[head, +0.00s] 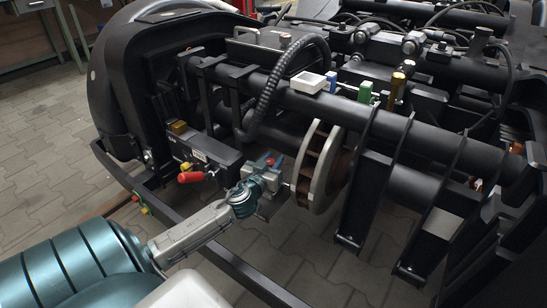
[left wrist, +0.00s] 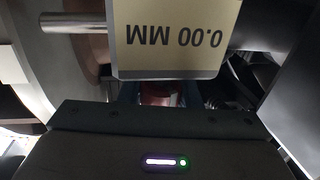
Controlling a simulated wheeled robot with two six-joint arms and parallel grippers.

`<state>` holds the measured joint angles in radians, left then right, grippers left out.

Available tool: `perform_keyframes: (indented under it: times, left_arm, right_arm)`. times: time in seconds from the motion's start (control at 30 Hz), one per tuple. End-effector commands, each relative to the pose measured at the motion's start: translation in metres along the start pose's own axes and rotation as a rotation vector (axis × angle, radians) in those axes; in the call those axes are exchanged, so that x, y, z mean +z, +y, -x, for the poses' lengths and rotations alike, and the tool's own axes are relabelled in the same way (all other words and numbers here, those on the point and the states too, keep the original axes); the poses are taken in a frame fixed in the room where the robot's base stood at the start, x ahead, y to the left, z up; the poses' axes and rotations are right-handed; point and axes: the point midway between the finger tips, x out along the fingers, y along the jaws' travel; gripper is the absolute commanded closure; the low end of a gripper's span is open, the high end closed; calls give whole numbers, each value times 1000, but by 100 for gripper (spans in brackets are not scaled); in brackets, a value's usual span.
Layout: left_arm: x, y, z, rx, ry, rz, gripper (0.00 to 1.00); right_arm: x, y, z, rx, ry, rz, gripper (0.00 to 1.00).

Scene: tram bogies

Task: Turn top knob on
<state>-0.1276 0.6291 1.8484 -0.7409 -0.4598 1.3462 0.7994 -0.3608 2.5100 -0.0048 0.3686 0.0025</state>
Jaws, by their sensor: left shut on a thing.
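My left gripper (head: 268,172) is beside the wheel disc, low in front of the bogie's long black tube. It is shut on a small part with a red top (head: 269,161), which may be a knob. The jaws hide most of this part. In the left wrist view a reddish thing (left wrist: 158,97) shows dimly in front of the gripper body. Just above it a cream display (left wrist: 175,38) reads 0.00 MM upside down. I cannot tell whether the display belongs to the held part. My right gripper is not in view.
The wheel disc (head: 318,170) stands close on the right. A white box (head: 308,82) sits on the tube. A low black frame rail (head: 245,272) runs in front.

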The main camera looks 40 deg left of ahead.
Motion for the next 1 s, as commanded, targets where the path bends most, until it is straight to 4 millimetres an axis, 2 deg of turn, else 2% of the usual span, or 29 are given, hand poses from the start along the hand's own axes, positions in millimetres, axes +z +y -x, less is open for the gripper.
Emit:
perform_keyframes:
  times: [0.2, 0.5, 1.0]
  left_arm:
    - [0, -2, 0, -181, 2, 6, 93]
    - [0, -5, 0, -356, 2, 2, 93]
    - [0, -7, 1, -432, 2, 0, 93]
  right_arm:
    - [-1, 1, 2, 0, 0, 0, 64]
    - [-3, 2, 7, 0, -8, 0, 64]
    - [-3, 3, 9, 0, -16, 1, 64]
